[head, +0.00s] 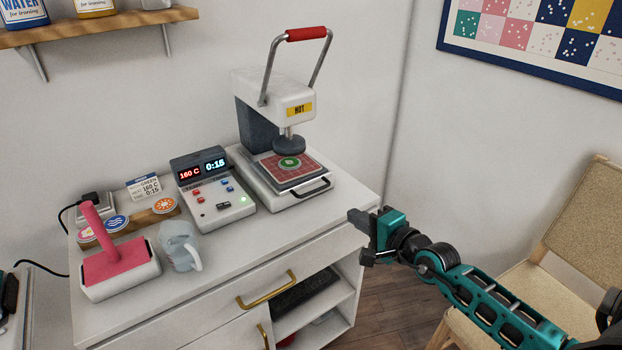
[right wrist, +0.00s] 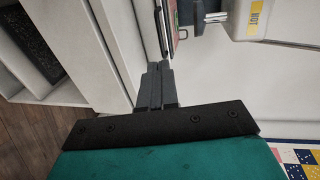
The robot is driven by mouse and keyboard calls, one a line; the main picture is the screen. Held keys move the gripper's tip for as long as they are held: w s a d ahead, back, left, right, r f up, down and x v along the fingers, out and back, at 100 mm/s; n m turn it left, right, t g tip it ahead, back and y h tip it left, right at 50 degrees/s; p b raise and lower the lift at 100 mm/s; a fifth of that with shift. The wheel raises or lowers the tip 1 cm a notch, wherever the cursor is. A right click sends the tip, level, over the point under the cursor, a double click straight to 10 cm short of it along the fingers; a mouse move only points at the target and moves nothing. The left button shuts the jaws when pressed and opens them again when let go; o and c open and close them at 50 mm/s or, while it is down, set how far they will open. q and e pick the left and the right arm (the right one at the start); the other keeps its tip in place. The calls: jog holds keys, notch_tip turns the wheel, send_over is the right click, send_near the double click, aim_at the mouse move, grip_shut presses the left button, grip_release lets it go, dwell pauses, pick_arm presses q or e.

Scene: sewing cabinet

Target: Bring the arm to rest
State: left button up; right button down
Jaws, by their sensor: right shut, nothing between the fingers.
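My right gripper (head: 362,238) is in the head view, off the right front corner of the white cabinet, with its arm coming in from the lower right. Its fingers are shut with nothing between them, and they also show closed together in the right wrist view (right wrist: 158,82). The gripper is apart from the heat press (head: 285,110), whose red handle (head: 307,34) is raised. A green round patch on red checked cloth (head: 268,168) lies on the press's lower plate. My left gripper is not in view.
A chair (head: 560,250) stands at right.

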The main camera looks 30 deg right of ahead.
jog(key=s+a+f+n+g, duration=0.2)
jog(key=s+a+f+n, duration=0.5)
jog(key=s+a+n, duration=0.1)
jog(key=s+a+f+n+g, duration=0.2)
jog(key=s+a+f+n, duration=0.5)
jog(key=a+n, duration=0.4)
jog(key=shift+s+a+n+g+y, duration=0.15)
jog(key=shift+s+n+g+y, duration=0.2)
jog(key=shift+s, duration=0.2)
jog(key=c, duration=1.8)
grip_release()
